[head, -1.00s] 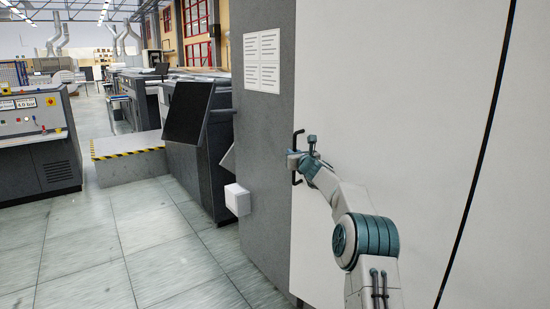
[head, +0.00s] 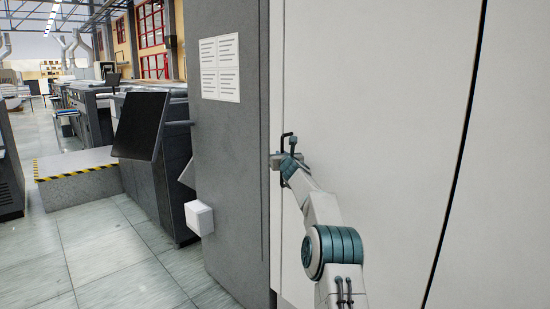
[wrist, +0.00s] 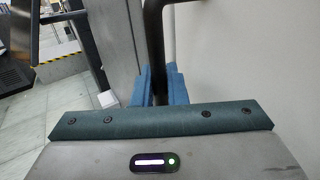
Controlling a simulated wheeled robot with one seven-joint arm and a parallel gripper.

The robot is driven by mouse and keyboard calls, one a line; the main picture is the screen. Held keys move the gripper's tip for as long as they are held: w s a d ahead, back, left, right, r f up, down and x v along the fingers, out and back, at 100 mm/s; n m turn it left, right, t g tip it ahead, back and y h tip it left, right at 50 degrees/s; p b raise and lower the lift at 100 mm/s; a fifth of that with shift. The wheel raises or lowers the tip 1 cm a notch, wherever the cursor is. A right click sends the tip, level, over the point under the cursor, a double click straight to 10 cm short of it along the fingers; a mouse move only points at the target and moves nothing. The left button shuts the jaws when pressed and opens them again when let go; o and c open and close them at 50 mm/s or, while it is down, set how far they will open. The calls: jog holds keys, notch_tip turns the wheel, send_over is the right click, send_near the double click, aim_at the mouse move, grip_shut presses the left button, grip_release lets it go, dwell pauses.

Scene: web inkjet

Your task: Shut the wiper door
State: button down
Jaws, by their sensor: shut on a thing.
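The wiper door appears to be the large pale panel (head: 370,120) on the right in the head view, with a black bar handle (head: 284,143) near its left edge. My gripper (head: 281,162) is at this handle. In the wrist view the black handle (wrist: 154,45) runs down between the blue fingers of my gripper (wrist: 160,88), which are shut on it. The fingers hide the handle's lower part. The door's left edge lies beside the grey cabinet face (head: 225,180); I cannot tell whether it is fully flush.
A white box (head: 199,217) sticks out low on the grey cabinet. Left of it stand a dark tilted screen (head: 138,125) and a grey platform with a yellow-black striped edge (head: 78,173). The tiled floor (head: 110,250) at the lower left is clear.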

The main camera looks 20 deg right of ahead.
jog(key=shift+s+d, duration=0.1)
jog(key=shift+d, duration=0.45)
jog(key=c, duration=1.6)
grip_release()
jog(key=shift+o, duration=0.3)
jog(key=shift+d, duration=0.3)
jog(key=shift+a, duration=0.2)
jog(key=shift+w+a, duration=0.2)
jog(key=shift+a, duration=0.05)
jog(key=shift+s+f, duration=0.1)
jog(key=shift+s, duration=0.05)
jog(key=s+a+b, duration=0.1)
jog(key=s+b, duration=1)
jog(key=s, duration=0.2)
jog(key=shift+s, duration=0.25)
